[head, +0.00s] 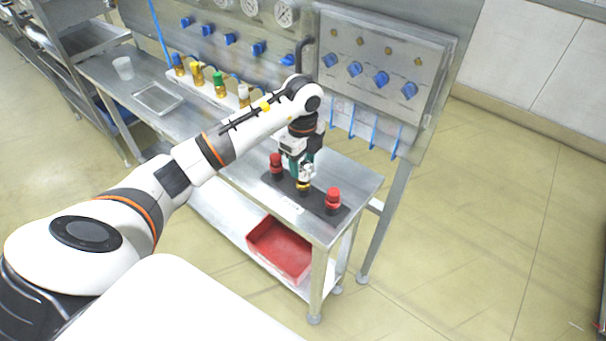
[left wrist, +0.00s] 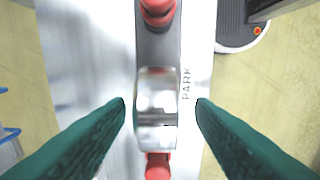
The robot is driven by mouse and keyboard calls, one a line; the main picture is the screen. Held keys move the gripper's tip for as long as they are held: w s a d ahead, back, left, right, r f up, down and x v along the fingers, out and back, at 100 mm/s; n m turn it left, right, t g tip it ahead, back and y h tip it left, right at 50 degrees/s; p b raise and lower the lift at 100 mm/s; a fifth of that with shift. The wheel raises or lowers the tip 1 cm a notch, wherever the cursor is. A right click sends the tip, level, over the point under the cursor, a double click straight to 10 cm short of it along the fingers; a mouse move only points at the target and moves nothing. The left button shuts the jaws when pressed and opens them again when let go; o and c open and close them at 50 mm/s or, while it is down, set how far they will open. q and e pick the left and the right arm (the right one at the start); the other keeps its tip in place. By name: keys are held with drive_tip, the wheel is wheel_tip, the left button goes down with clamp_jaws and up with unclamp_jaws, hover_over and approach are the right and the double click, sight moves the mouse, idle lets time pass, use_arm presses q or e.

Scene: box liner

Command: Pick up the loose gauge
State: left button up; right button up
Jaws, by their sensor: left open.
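A shiny silver, rounded piece, seemingly the loose gauge (left wrist: 156,110), stands on a dark strip marked PARK, between two red-topped parts. In the head view only a small brass-coloured bit (head: 303,187) shows under my gripper; the rest is hidden. My left gripper (head: 301,174) points down over the strip. In the left wrist view its green fingers (left wrist: 160,106) are open, one on each side of the silver piece, with a gap visible on both sides. My right gripper is not in view.
Red-topped parts stand close on either side, one at the left (head: 276,163) and one at the right (head: 333,200) of the dark strip (head: 322,208). A panel with blue knobs (head: 382,79) rises behind. A red bin (head: 280,250) sits on the lower shelf. Several coloured valves line the bench's back.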

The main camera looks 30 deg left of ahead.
sight(303, 172)
use_arm(q)
wheel_tip(303, 172, down, 4)
drive_tip(key=shift+w+r+p, duration=0.1)
drive_tip(key=shift+p, duration=0.65)
drive_tip(key=shift+f, duration=0.4)
drive_tip(key=shift+c, duration=0.2)
clamp_jaws()
